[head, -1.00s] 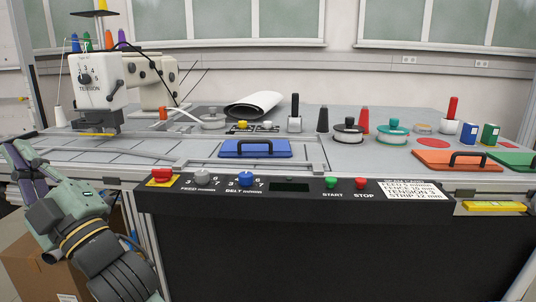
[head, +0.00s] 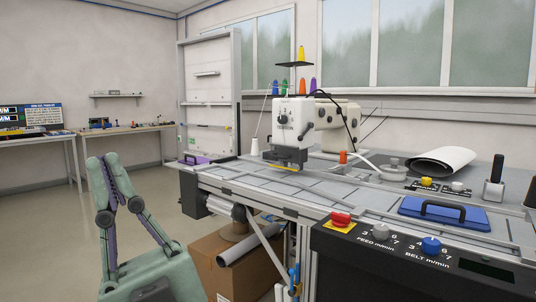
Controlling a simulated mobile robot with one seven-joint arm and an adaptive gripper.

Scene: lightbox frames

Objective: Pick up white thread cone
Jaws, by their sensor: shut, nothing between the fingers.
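The white thread cone (head: 255,147) stands upright at the far left end of the work table (head: 225,171), just left of the white sewing machine (head: 292,122). A thin thread line runs up from near its tip towards the thread rack.
Small coloured cones stand on the machine's rack. A purple-handled plate (head: 194,159) lies left of the white cone. A blue panel (head: 445,212) and control box (head: 400,262) are at right. A cardboard box (head: 222,262) sits below the table. Open floor lies at left.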

